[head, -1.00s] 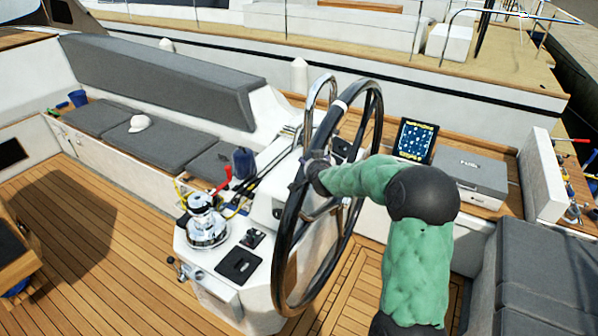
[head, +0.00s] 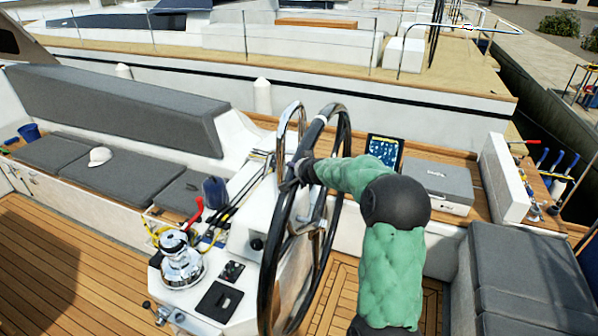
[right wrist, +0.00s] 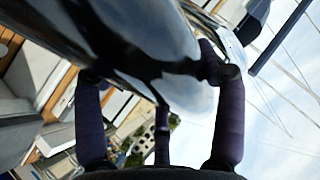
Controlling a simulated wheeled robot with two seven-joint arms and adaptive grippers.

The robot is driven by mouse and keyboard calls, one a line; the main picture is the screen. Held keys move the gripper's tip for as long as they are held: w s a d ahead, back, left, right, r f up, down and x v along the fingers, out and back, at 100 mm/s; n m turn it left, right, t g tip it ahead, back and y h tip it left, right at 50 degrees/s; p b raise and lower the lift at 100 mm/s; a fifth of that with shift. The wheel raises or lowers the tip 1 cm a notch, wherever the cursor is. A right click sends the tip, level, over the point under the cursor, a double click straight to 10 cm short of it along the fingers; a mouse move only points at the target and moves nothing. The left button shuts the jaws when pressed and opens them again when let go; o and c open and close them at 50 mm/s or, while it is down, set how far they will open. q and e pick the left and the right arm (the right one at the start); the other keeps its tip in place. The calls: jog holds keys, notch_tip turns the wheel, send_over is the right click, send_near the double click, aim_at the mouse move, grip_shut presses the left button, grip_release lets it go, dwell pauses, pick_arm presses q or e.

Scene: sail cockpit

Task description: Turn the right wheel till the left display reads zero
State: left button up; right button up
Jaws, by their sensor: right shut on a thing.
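The large black steering wheel (head: 270,250) stands upright by the white pedestal, with a white mark near the top of its rim. My right gripper (head: 299,175) is shut on the upper left part of the rim. In the right wrist view, the dark fingers (right wrist: 155,82) of my right gripper straddle the glossy black rim (right wrist: 140,45). A small screen with a blue picture (head: 384,150) stands beyond the wheel; its reading is too small to make out. I cannot tell which display is the left one. My left gripper is not in view.
A chrome winch (head: 181,262) and a red-handled lever (head: 195,213) stand left of the wheel. A steel rail (head: 281,135) arches behind it. A grey case (head: 438,180) lies on the right. Grey cushions (head: 525,270) fill the lower right. The teak deck (head: 60,250) at left is open.

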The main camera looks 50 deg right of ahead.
jog(key=o, duration=1.7)
jog(key=shift+w+f, duration=0.1)
jog(key=v, duration=1.2)
jog(key=shift+f, duration=0.1)
